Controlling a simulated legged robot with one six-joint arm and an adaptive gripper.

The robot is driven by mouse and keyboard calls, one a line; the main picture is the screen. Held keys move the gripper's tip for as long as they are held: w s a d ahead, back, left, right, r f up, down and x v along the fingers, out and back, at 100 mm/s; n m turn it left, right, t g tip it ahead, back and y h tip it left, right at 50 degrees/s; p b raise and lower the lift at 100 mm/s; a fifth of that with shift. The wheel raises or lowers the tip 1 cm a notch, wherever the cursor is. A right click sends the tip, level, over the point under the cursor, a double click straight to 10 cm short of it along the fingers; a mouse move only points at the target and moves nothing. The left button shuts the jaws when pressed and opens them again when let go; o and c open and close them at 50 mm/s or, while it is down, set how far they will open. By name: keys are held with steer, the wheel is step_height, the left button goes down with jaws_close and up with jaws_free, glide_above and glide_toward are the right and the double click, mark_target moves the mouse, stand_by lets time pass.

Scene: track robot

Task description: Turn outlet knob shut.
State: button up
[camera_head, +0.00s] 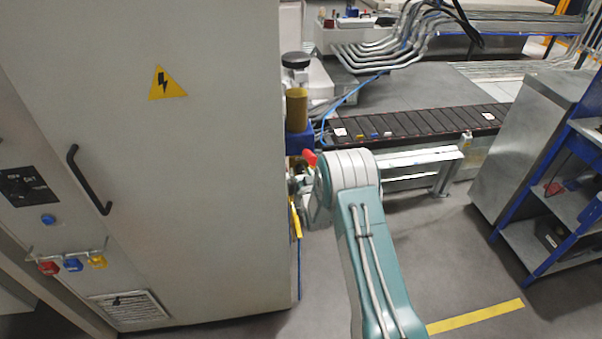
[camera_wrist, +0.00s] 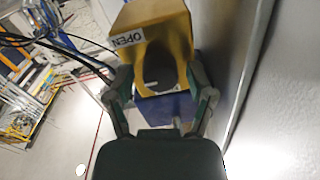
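The fingers look apart from the knob, though contact at the tips is hard to judge. A blue block (camera_wrist: 165,108) shows below the knob. In the head view, my gripper is beside the cabinet's right edge, mostly hidden by my arm, and the knob cannot be made out.
A large grey cabinet (camera_head: 210,220) with a warning triangle (camera_head: 166,84) stands close on the left. A yellow cylinder (camera_head: 296,106) is behind its edge. A roller conveyor (camera_head: 420,122) runs behind my arm. A blue-framed shelf (camera_head: 565,190) stands right.

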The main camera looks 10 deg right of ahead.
jaws_close()
steer(key=shift+n, duration=0.4)
steer(key=n, duration=0.3)
steer(key=shift+n, duration=0.3)
steer(key=n, duration=0.4)
steer(key=shift+r, duration=0.1)
steer(key=n, duration=0.4)
steer(key=shift+n+h, duration=0.3)
steer(key=shift+n, duration=0.1)
steer(key=n, duration=0.4)
steer(key=shift+a+g, duration=0.1)
steer(key=shift+g, duration=0.2)
